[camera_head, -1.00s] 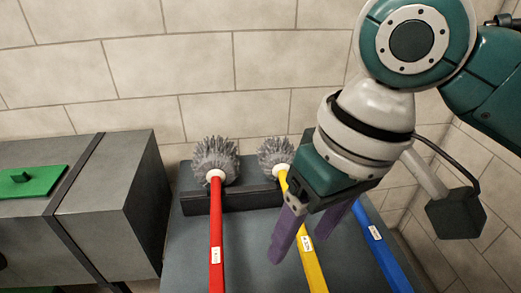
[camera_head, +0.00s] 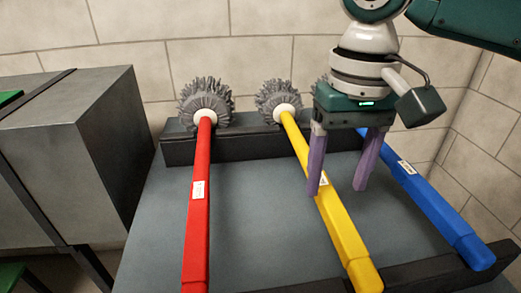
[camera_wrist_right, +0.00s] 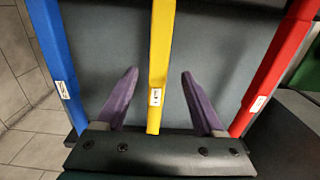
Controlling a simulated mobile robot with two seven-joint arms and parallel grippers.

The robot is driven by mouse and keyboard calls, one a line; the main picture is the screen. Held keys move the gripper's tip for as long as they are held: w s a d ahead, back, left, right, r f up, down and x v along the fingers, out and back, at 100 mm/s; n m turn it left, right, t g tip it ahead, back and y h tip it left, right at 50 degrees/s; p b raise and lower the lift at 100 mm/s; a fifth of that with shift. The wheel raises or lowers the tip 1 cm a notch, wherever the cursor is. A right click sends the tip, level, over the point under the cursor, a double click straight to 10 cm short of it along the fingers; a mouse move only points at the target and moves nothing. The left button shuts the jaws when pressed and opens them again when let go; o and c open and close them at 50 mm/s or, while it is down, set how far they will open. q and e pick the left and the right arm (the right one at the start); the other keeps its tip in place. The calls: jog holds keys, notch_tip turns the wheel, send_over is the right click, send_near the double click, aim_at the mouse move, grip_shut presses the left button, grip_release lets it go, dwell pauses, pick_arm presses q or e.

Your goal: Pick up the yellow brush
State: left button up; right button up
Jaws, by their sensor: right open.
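The yellow brush (camera_head: 331,207) lies on the grey table with its grey bristle head (camera_head: 278,100) at the black back rest. Its handle slopes toward the front right. My right gripper (camera_head: 337,192) is open, with purple fingers pointing down over the handle. In the right wrist view the yellow handle (camera_wrist_right: 160,50) runs between the two spread fingers (camera_wrist_right: 159,73), with a gap on each side. Nothing is held. How far the fingertips are above the handle is hard to tell. My left gripper is not in view.
A red brush (camera_head: 198,190) lies to the left and a blue brush (camera_head: 427,195) to the right. Black rests (camera_head: 185,150) support them at the back, with another (camera_head: 420,275) at the front. A grey box-shaped duct (camera_head: 110,155) stands left of the table (camera_head: 150,235). A tiled wall is behind.

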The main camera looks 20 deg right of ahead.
aim_at(334, 205)
jog(key=f, duration=0.2)
jog(key=f+b, duration=0.1)
jog(key=f, duration=0.2)
jog(key=shift+s+d, duration=0.1)
jog(key=shift+s, duration=0.1)
grip_shut()
dwell(0.3)
dwell(0.8)
